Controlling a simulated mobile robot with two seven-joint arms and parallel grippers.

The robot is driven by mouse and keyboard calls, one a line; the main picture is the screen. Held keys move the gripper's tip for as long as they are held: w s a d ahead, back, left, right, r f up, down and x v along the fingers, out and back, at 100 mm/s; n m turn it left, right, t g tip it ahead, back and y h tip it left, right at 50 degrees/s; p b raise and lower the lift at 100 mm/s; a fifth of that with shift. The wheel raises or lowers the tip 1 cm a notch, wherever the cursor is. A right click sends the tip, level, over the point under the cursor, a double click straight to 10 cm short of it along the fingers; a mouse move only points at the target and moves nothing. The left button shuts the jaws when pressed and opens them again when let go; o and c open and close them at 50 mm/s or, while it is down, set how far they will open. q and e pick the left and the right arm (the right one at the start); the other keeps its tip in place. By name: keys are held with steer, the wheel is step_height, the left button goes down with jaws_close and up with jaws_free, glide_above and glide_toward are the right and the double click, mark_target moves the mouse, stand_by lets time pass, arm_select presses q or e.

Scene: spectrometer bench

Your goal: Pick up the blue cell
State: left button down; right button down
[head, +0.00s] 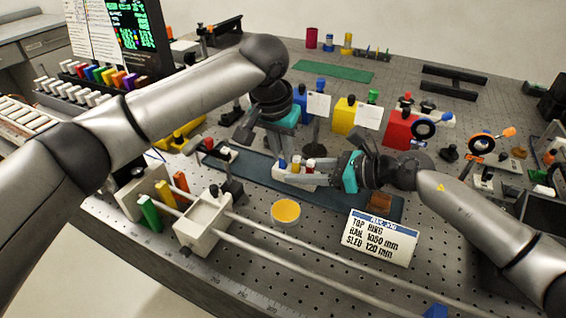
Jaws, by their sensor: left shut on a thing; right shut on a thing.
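The blue cell (282,163) is a small upright piece at the left end of a short row, beside a yellow cell (296,161) and a red cell (310,164). They stand at a small white holder (292,177) on the dark blue-grey strip. My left gripper (280,152) reaches down from above and is shut at the top of the blue cell; its fingertips partly hide the contact. My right gripper (305,172) comes in from the right and is shut on the white holder, its fingers partly covering it.
A white label card (381,238) and a yellow-topped dish (286,211) stand in front. Two pale rails (300,264) run along the near edge. Yellow (342,118) and red (394,130) blocks stand behind my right gripper. A green mat (333,71) lies at the back.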

arm_select(q)
steer(key=shift+r, duration=0.1)
step_height(320, 180, up, 10)
stand_by(0.5)
arm_select(e)
steer(key=shift+c, duration=1.7)
jaws_free()
